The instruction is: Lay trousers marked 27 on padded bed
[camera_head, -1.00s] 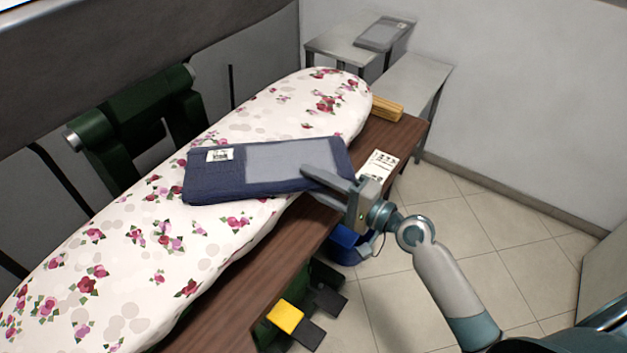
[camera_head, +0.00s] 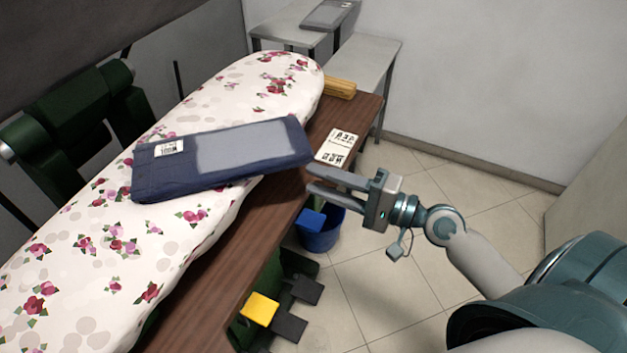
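The folded navy trousers (camera_head: 165,184) with a grey panel on top lie flat across the flower-patterned padded bed (camera_head: 75,262). Their right end reaches past the bed's edge, over the wooden ledge. A white tag (camera_head: 169,148) sits on their upper left part; its number is too small to read. My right gripper (camera_head: 311,180) is open and empty, just right of the trousers' right end. Its two fingers point left towards the trousers, with a gap between them. My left gripper is not in view.
A brown wooden ledge (camera_head: 203,309) runs along the bed's front, with a printed white card (camera_head: 337,147) and a yellow wooden block (camera_head: 339,88) on it. A blue bin (camera_head: 322,238) and pedals (camera_head: 259,308) are below. Grey side tables (camera_head: 357,62) stand behind.

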